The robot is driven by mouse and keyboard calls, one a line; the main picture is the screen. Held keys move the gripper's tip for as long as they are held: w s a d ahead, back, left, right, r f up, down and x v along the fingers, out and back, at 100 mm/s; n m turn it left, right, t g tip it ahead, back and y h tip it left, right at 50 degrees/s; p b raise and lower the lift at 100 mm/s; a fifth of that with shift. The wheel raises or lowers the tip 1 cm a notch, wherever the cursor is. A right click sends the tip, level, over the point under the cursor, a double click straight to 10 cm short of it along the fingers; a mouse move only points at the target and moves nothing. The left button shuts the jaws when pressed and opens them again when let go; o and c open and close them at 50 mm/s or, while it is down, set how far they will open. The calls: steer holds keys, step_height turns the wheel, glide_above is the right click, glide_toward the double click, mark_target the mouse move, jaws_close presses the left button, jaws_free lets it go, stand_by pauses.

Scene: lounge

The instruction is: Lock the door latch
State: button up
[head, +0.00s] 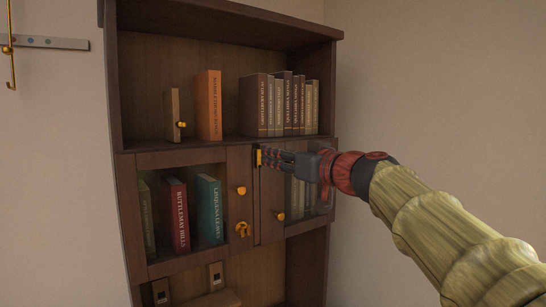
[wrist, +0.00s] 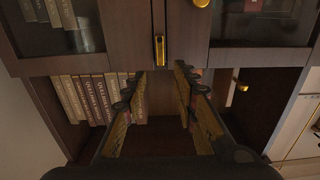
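The cabinet has two glass-fronted doors, a left door (head: 241,165) and a right door (head: 267,215), both looking closed. A small upright gold latch piece (head: 258,157) sits at the top of the doors near their seam; it also shows in the wrist view (wrist: 159,50). A gold turn-shaped fitting (head: 243,229) is low on the left door. My gripper (head: 266,157) is at the upper latch piece. In the wrist view my gripper (wrist: 159,76) is open and empty, its fingers spread, with the latch piece just beyond the tips. Contact cannot be told.
Round gold knobs are on the left door (head: 241,190) and right door (head: 280,216). Books (head: 285,105) and an orange book (head: 209,105) stand on the shelf above. A small bookend (head: 173,115) with a gold knob is there too. Bare wall (head: 430,80) lies to the right.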

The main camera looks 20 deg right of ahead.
mark_target(259, 152)
steer(key=x, duration=0.6)
steer(key=shift+w+a+p, duration=0.15)
steer(key=shift+w+p, duration=0.2)
steer(key=shift+c, duration=0.8)
jaws_close()
